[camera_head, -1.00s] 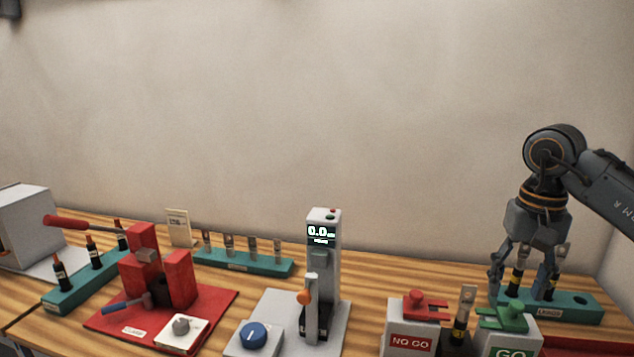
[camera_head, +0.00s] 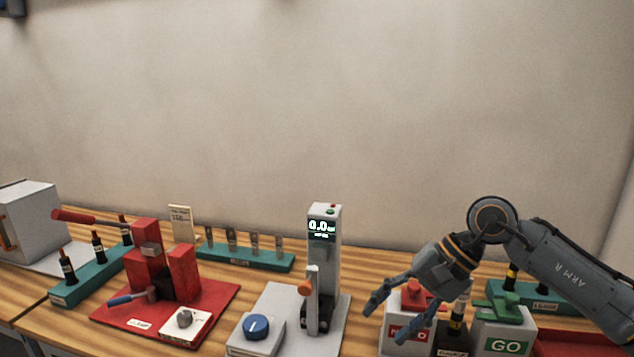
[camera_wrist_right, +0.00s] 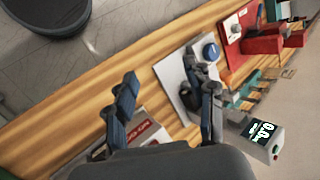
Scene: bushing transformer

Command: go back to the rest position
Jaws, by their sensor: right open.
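My right gripper (camera_head: 402,309) is open and empty in the head view. It hangs in the air in front of the NO GO box (camera_head: 393,343), with its fingers pointing down and left. In the right wrist view its two spread fingers (camera_wrist_right: 168,110) have nothing between them. My left gripper is in neither view.
The GO box (camera_head: 503,338) stands under my right arm, with a teal rack (camera_head: 571,297) behind it. The grey tester with a display (camera_head: 323,262) stands left of the gripper. A red clamp fixture (camera_head: 180,272) and teal racks (camera_head: 252,259) are further left.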

